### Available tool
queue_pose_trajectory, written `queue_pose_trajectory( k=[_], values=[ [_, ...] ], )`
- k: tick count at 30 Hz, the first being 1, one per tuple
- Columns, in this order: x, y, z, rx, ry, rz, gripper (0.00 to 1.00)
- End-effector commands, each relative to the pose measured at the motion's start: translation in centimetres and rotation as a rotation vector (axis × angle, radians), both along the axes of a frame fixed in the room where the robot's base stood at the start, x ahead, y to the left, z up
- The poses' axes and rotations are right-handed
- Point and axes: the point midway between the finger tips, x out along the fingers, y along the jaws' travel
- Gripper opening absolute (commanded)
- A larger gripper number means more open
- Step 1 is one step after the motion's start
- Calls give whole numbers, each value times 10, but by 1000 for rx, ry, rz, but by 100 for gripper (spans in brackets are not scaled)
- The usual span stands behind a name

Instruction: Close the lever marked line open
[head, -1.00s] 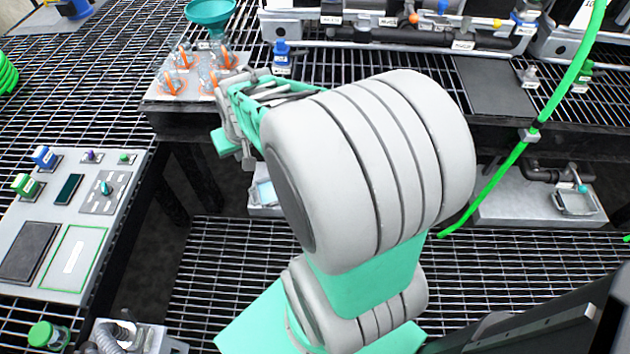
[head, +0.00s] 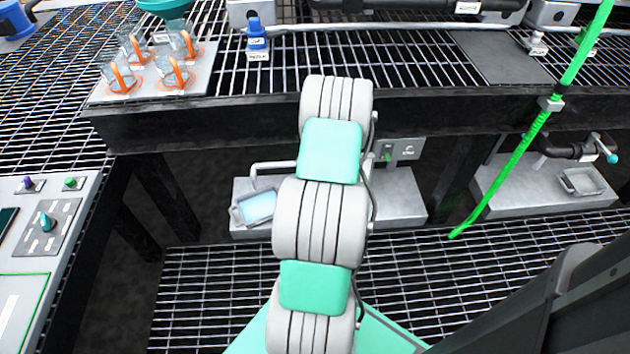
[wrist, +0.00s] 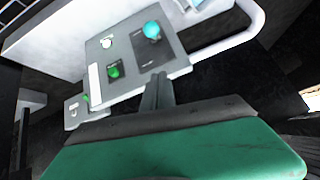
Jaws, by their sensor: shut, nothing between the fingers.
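No label reading "line open" is legible, so I cannot tell which part is that lever. In the wrist view a grey panel (wrist: 135,63) carries a teal knob (wrist: 152,30), a green button (wrist: 114,71) and a pale button (wrist: 106,43); its markings are too small to read. My gripper (wrist: 158,90) is shut and empty, its fingertips just below and in front of the panel; contact cannot be told. In the head view my arm hides the gripper. A teal-tipped lever (head: 605,150) stands on dark piping under the bench at right.
The dark bench edge (head: 240,116) runs above the lower area. Below it are a tray with a blue inside (head: 238,212) and a grey plate with a green part (head: 409,148). A green hose (head: 515,150) hangs at right. A control panel (head: 78,250) stands at left.

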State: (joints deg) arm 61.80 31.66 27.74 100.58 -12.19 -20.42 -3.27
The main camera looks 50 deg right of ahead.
Motion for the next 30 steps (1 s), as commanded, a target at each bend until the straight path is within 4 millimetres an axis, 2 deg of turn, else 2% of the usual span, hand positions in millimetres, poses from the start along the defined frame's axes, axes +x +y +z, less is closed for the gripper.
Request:
queue_pose_trajectory(
  k=[14, 21, 30],
  values=[
    [45, -44, -77, 0, 1, 1, 0],
    [38, -26, -101, 2, 1, 0, 0],
    [36, -23, -104, 2, 1, 0, 0]
  ],
)
